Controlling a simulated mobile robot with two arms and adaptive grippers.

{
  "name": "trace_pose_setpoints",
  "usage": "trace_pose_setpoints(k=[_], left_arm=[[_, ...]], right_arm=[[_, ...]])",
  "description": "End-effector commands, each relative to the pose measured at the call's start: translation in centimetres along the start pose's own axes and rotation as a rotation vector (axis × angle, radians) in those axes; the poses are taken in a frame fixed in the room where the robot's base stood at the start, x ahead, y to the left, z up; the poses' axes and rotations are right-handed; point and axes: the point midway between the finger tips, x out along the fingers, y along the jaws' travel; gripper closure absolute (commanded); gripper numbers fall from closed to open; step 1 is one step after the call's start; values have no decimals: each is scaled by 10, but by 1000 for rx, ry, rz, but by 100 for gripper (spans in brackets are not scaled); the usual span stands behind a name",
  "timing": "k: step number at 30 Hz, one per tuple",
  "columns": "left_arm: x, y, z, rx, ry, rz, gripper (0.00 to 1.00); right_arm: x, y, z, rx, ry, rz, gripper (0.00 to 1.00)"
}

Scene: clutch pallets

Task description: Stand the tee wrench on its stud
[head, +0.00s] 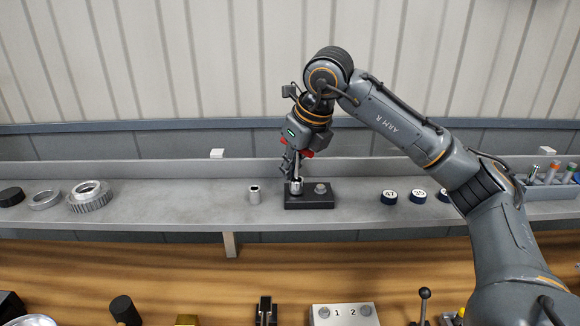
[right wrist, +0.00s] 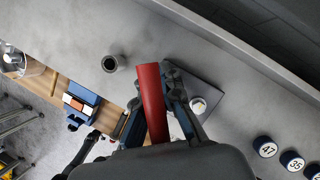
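My right gripper (head: 292,170) points down over the left half of a black block (head: 310,201) on the grey shelf. It is shut on the red handle bar of the tee wrench (right wrist: 151,100), which lies between the fingers in the right wrist view. Red ends of the bar show beside the gripper in the head view. A metal cylinder (head: 296,186) shows below the fingers at the block's left position; I cannot tell whether it is seated. The block's right stud (head: 320,188) is bare and also shows in the right wrist view (right wrist: 198,105). My left gripper is not visible.
A loose metal socket (head: 254,194) stands left of the block. Numbered dark pucks (head: 389,197) stand to the right. Metal rings (head: 90,196) lie at the far left, and a tray of tubes (head: 550,183) is at the far right. The shelf between the rings and the socket is clear.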

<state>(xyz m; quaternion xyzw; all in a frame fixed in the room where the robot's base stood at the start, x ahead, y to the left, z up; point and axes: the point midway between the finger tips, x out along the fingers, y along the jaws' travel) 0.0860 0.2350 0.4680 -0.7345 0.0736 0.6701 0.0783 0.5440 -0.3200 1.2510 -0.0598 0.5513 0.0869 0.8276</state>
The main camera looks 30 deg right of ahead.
Motion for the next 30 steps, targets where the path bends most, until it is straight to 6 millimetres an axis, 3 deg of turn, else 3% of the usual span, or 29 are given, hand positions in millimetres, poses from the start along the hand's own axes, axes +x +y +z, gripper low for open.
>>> trace_pose_setpoints(k=[14,19,25,26,28,30], left_arm=[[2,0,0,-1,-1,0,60],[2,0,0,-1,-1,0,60],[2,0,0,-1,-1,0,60],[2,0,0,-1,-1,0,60],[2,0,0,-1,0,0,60],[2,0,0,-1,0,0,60]], right_arm=[[2,0,-1,0,-1,0,100],[2,0,-1,0,-1,0,67],[2,0,-1,0,0,0,67],[2,0,-1,0,0,0,65],[2,0,-1,0,1,0,51],[2,0,-1,0,1,0,48]])
